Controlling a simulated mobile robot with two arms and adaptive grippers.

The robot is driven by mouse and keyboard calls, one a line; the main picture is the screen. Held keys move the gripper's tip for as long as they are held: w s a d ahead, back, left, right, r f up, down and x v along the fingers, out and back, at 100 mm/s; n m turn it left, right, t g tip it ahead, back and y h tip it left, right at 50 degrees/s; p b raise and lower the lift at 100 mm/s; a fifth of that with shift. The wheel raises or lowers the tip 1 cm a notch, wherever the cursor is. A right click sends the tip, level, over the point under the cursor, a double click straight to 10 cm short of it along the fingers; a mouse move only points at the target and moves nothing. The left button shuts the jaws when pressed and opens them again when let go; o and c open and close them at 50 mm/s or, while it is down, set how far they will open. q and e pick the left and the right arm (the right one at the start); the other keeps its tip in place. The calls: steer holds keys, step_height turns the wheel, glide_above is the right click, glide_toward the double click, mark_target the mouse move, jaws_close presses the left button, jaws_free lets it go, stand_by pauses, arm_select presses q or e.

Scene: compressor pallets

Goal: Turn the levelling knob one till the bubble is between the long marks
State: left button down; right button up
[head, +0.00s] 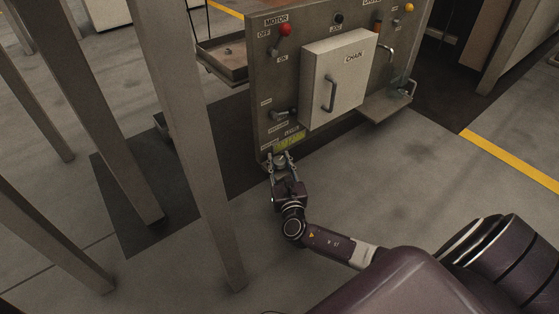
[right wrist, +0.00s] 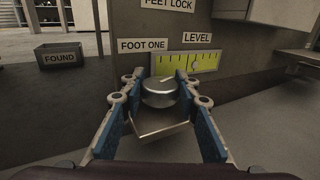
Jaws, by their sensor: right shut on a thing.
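My right gripper (head: 281,166) reaches the lower edge of the grey panel. In the right wrist view my right gripper (right wrist: 163,100) has its blue-padded fingers on both sides of a round metal knob (right wrist: 160,92), shut on it. The knob sits below the "FOOT ONE" label (right wrist: 144,46); a pale pointer line shows on its top. The yellow-green level (right wrist: 173,66), with dark marks, is just above it and also shows in the head view (head: 290,141). A round bubble (right wrist: 195,66) lies right of the level's middle; which marks are long is hard to tell. My left gripper is out of view.
The panel (head: 262,90) carries a red motor knob (head: 285,29), a "CHAIN" box (head: 338,80) with a handle, and a lever (head: 285,113). A grey post (head: 190,130) stands left of my right arm. A "FOUND" box (right wrist: 60,56) stands at left. Open floor lies right.

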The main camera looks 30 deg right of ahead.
steer(key=n+t+y, duration=0.1)
steer(key=n+y, duration=0.2)
steer(key=y, duration=0.2)
steer(key=shift+n+y, duration=0.3)
steer(key=shift+n, duration=0.1)
steer(key=o, duration=0.9)
steer(key=shift+s, duration=0.1)
steer(key=s, duration=1.1)
steer(key=shift+s+a, duration=0.4)
steer(key=shift+s+f, duration=0.1)
